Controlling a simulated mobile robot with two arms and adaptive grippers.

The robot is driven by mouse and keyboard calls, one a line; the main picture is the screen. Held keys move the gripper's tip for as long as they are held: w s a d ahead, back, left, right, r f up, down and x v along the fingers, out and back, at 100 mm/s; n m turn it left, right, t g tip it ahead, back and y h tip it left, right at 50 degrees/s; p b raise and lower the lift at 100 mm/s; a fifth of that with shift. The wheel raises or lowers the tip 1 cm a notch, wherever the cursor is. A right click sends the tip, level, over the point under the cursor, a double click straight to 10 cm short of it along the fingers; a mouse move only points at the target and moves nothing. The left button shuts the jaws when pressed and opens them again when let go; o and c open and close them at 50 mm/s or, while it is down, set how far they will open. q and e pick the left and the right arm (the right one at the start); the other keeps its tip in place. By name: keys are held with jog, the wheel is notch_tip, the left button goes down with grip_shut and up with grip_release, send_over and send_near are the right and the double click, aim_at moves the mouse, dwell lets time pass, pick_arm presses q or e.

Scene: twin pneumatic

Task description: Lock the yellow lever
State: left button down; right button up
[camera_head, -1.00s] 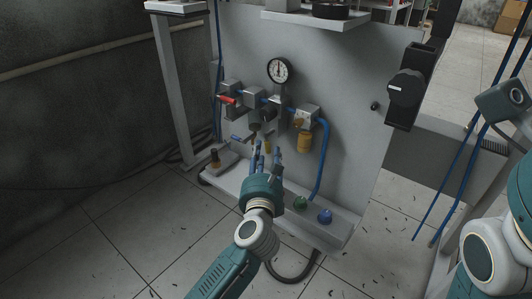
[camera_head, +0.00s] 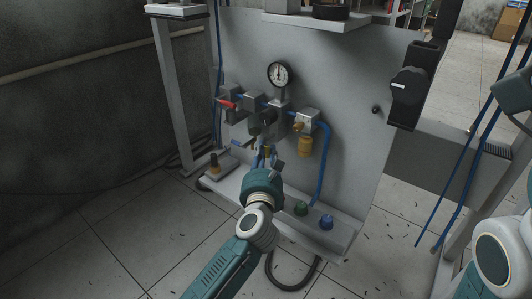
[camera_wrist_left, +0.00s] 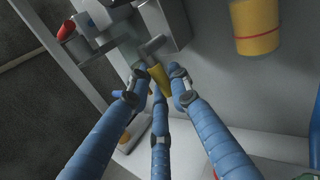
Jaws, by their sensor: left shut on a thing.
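The yellow lever (camera_wrist_left: 160,78) hangs below a grey fitting in the left wrist view, with its upper part between my fingers. My left gripper (camera_wrist_left: 161,88) has its blue fingers shut on it, two on the sides and one from below. In the head view, the left gripper (camera_head: 268,157) reaches up to the panel's lower middle, and only a small part of the yellow lever (camera_head: 267,151) shows between the fingers. Part of my right arm is at the right edge of the head view; its gripper is out of view.
The grey panel (camera_head: 345,165) carries a pressure gauge (camera_head: 279,74), a red lever (camera_head: 228,104), a yellow-orange cup (camera_head: 305,146) and blue hoses. Green (camera_head: 301,208) and blue (camera_head: 326,222) knobs stand on the lower ledge to the right. A black knob (camera_head: 408,87) is at upper right.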

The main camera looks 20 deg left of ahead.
pick_arm(q)
jog(key=shift+w+a+m+t, duration=0.1)
jog(key=shift+a+m+t, duration=0.15)
jog(key=shift+m+t, duration=0.4)
jog(key=c, duration=1.6)
grip_release()
